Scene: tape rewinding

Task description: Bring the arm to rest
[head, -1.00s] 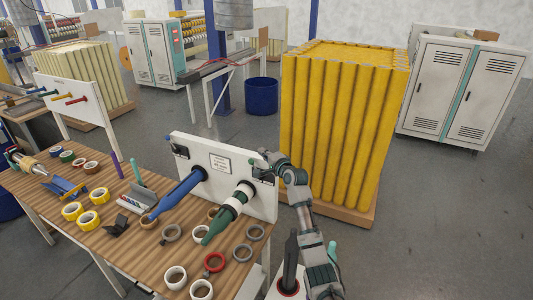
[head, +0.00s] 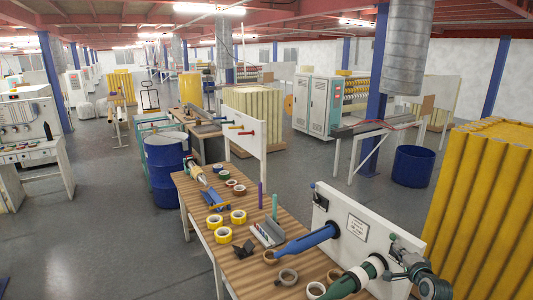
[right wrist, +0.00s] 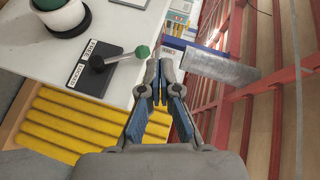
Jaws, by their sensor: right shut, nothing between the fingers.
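My right gripper (head: 396,262) is at the right end of the white panel (head: 342,230) and is shut with nothing in it. In the right wrist view its blue-padded fingers (right wrist: 159,90) meet just right of a lever's green knob (right wrist: 142,52). The lever stands on a black labelled plate (right wrist: 92,68); whether a finger touches the knob I cannot tell. A blue spindle (head: 306,240) and a green-and-white spindle (head: 362,276) stick out from the panel toward the table. My left gripper is not in view.
The wooden table (head: 222,262) holds several tape rolls, such as a yellow one (head: 238,217), and a black dispenser (head: 243,250). A tall yellow stack (head: 480,200) stands close behind the panel, to the right. Open floor (head: 110,240) lies left of the table.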

